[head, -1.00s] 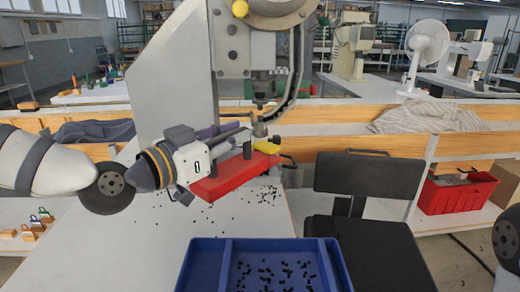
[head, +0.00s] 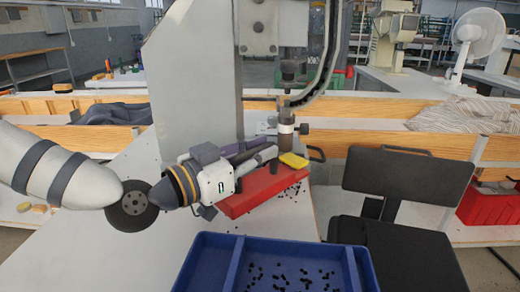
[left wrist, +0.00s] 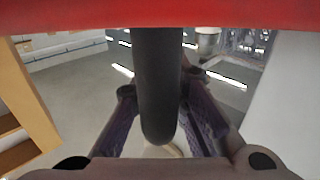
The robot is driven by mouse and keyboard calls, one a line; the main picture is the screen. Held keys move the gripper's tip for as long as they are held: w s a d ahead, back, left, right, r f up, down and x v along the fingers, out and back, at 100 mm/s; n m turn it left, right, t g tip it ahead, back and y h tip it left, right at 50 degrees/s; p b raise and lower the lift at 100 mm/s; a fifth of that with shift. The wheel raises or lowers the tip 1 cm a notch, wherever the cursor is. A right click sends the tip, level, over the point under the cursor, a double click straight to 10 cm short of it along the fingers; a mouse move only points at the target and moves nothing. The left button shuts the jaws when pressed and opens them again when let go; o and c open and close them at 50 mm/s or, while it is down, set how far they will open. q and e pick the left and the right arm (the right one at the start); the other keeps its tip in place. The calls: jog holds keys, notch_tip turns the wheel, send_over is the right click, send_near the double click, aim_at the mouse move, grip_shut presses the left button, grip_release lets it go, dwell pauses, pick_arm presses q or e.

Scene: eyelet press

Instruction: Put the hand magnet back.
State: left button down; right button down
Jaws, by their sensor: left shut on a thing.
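The hand magnet is a red bar (head: 255,196) with dark posts, and it lies below and in front of the press ram. A yellow piece (head: 293,160) shows at its far right end. My left gripper (head: 262,158) comes in from the left and is shut on the magnet's dark handle. In the left wrist view the dark grey handle (left wrist: 157,85) stands between the purple fingers (left wrist: 165,115), with the red bar (left wrist: 160,14) across the top. I cannot tell whether the bar touches the surface below. My right gripper is out of view.
A blue tray (head: 207,262) with dark specks stands in front. A black chair (head: 405,185) is at right. The pale tabletop (head: 130,255) is largely clear at left.

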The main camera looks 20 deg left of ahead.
aim_at(232, 160)
pick_arm(q)
jog(key=shift+f, duration=0.2)
jog(key=c, duration=1.6)
grip_release()
